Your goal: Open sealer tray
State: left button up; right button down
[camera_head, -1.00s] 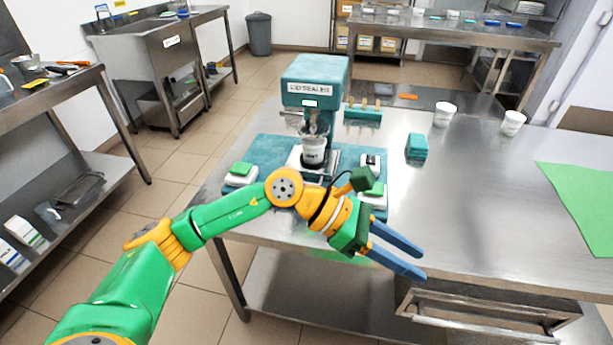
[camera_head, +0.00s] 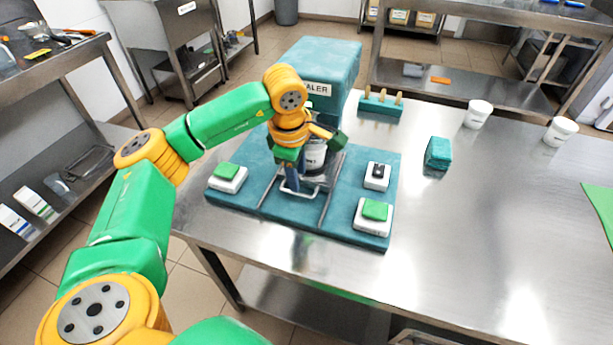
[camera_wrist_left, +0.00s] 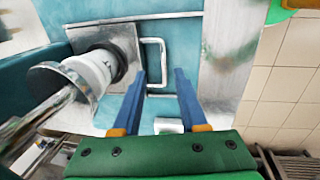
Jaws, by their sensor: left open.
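The teal lid sealer (camera_head: 318,62) stands on the steel table, with a flat teal base (camera_head: 340,205). Its metal tray (camera_head: 327,172) carries a white cup (camera_head: 316,155) and has a U-shaped handle (camera_head: 311,190) at the front. In the left wrist view the tray (camera_wrist_left: 121,36), cup (camera_wrist_left: 93,68) and handle (camera_wrist_left: 163,62) also show. My left gripper (camera_head: 290,184) points down at the handle. In the left wrist view its open blue fingers (camera_wrist_left: 160,72) sit near the handle's outer bar, one on each side as seen; contact cannot be told. My right gripper is not in view.
Green buttons (camera_head: 229,171) (camera_head: 375,210) and a black switch (camera_head: 377,171) sit on the base beside the tray. A teal block (camera_head: 438,152) and two white cups (camera_head: 477,114) (camera_head: 560,131) stand to the right.

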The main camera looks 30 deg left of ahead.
aim_at(299, 193)
pick_arm(q)
notch_tip(299, 193, down, 4)
jog(key=shift+s+a+f, duration=0.1)
jog(key=shift+w+f, duration=0.3)
jog(key=shift+f, duration=0.05)
jog(key=shift+s+r, duration=0.1)
grip_shut()
dwell(1.0)
